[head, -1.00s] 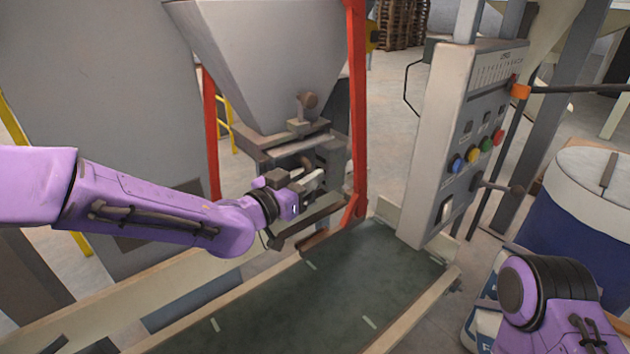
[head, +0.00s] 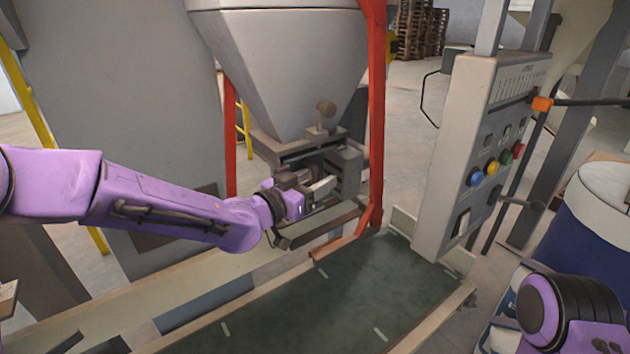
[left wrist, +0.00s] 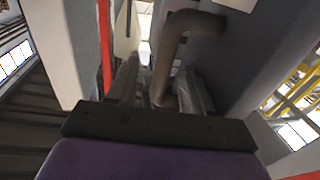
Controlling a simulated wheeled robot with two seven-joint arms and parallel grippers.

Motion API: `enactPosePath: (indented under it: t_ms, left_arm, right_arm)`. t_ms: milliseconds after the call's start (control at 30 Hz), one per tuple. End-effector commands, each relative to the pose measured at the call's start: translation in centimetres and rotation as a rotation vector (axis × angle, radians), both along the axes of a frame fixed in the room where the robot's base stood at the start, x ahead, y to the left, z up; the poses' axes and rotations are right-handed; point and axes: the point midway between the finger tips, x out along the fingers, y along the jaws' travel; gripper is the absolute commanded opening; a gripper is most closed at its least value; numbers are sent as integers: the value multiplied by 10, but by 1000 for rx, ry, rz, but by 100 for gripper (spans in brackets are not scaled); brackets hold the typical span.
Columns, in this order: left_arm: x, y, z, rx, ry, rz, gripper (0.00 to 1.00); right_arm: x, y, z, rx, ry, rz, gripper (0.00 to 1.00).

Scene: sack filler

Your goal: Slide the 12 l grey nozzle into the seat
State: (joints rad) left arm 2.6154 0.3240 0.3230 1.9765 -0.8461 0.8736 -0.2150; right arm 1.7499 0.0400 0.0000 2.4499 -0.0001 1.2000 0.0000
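My left gripper (head: 322,187) is under the hopper, beside a grey block-shaped part (head: 345,170) that I take for the nozzle. In the left wrist view its two fingers (left wrist: 158,85) stand apart. A brown bent handle (left wrist: 170,50) runs down between them, close to the right finger, with a gap on the left. Whether they touch the handle is unclear. The seat under the hopper outlet (head: 295,148) is partly hidden by my gripper and the dark parts there. I cannot read a size mark. Only a joint of my right arm shows at lower right.
The grey hopper (head: 285,65) hangs above, with a red post (head: 376,110) just right of the outlet. A control panel (head: 480,150) with coloured buttons stands further right. A dark green conveyor bed (head: 340,300) below is clear. A blue drum (head: 590,220) stands at right.

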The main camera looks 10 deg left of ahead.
Motion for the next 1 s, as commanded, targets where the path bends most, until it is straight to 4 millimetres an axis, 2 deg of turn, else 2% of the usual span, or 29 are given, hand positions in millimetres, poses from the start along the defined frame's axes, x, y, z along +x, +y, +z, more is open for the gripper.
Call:
enactPosePath:
  t_ms: [267,367,500,600,633,800,900,933,967,1000]
  left_arm:
    - [-5,4,-3,1,3,1,51]
    - [-21,14,-4,-2,1,2,51]
    - [-50,33,-3,-3,-1,2,51]
    - [-68,45,-2,-3,-1,1,51]
    - [-73,48,1,-4,0,2,51]
    - [-87,58,1,-14,4,1,51]
    - [-83,71,5,-158,53,75,51]
    - [-80,78,3,-222,82,119,51]
    - [-77,87,-11,-281,134,176,51]
    - [-75,97,-42,-338,216,253,51]
  right_arm:
    - [0,0,-4,0,0,0,43]
    - [0,0,-13,0,0,0,43]
    - [0,0,-24,0,0,0,43]
    - [0,0,-29,0,0,0,43]
    - [0,0,-24,0,0,0,43]
    - [0,0,-20,0,0,0,43]
    - [0,0,-20,0,0,0,43]
    - [0,0,-20,0,0,0,43]
    - [0,0,-21,0,0,0,43]
    - [0,0,-23,0,0,0,43]
